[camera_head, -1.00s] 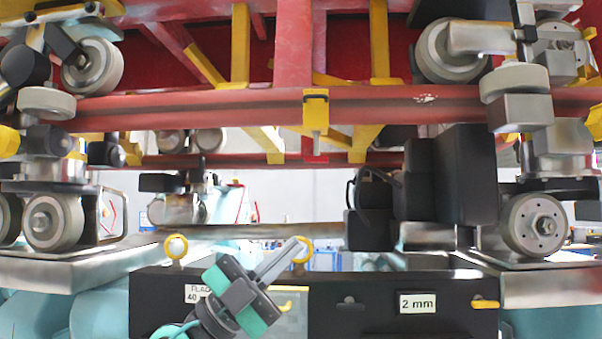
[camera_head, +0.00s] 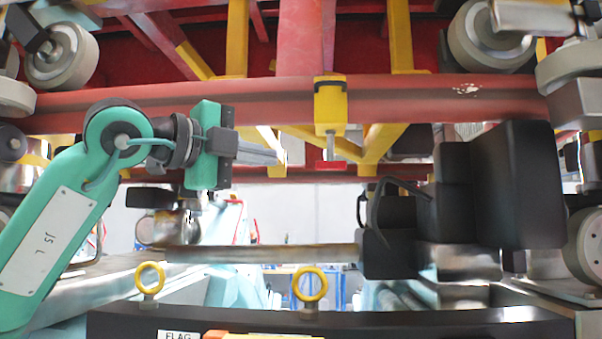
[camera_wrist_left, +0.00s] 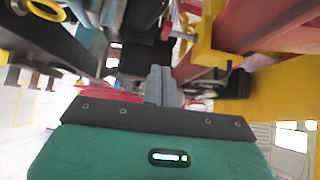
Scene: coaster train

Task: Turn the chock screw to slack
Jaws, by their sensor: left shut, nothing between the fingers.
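A yellow chock block (camera_head: 331,108) is clamped on the red rail, right of centre in the head view. Its screw (camera_head: 331,150) hangs below it as a grey stem, with a short red crosspiece at the bottom. My left gripper (camera_head: 276,157) is left of the screw, just below the rail. Its grey fingers are shut together, empty, and point right towards the screw with a gap between. In the left wrist view the shut fingers (camera_wrist_left: 160,85) point ahead, with yellow parts (camera_wrist_left: 205,40) close on the right. My right gripper is out of view.
Yellow struts (camera_head: 377,150) slope behind the screw. Black boxes (camera_head: 515,185) stand to the right. Two yellow rings (camera_head: 311,286) rise from the dark panel (camera_head: 400,322) below.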

